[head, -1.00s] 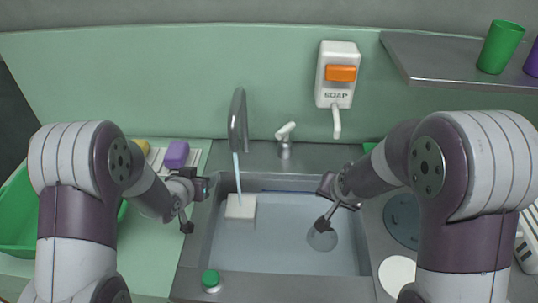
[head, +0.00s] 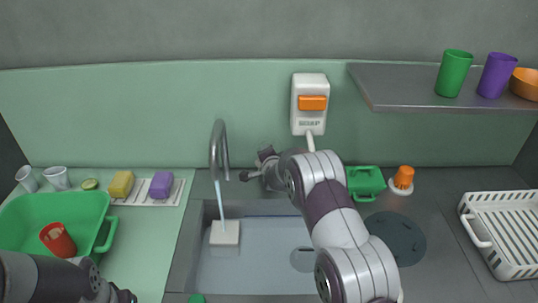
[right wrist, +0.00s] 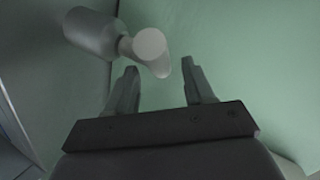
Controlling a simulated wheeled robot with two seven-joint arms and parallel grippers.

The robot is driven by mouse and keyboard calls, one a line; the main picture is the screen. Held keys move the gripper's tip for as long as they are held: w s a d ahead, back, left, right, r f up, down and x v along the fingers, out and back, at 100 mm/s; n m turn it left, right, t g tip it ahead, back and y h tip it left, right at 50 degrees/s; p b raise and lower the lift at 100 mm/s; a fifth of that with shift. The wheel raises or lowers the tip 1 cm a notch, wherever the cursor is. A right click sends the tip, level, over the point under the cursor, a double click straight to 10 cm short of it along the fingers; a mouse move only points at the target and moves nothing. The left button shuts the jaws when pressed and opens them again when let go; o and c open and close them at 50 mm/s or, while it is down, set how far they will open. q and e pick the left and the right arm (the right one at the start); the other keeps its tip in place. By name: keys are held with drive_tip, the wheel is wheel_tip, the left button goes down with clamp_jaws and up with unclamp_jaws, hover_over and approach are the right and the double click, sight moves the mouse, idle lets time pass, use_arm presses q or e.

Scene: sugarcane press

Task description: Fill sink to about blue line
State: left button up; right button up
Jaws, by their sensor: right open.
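The sink (head: 185,262) is set in a metal counter. Water (head: 219,195) runs from the curved faucet (head: 219,140) into it; a pale block (head: 225,233) sits below the stream, and a dark round drain (head: 303,259) shows. My right gripper (head: 257,165) is at the back of the sink, right of the faucet. In the right wrist view, its open fingers (right wrist: 160,85) are just below the grey tap lever (right wrist: 150,45), with no visible grip. My left gripper (head: 125,296) is cut off at the bottom left.
A soap dispenser (head: 310,105) hangs on the wall above my right arm. A green tub (head: 100,205) with a red cup stands left. A white dish rack (head: 505,235) stands right. A shelf (head: 400,88) with cups juts out at upper right.

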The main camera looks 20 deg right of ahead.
drive_tip(key=shift+w+d+f, duration=0.1)
drive_tip(key=shift+w+f, duration=0.1)
drive_tip(key=shift+w, duration=0.25)
clamp_jaws()
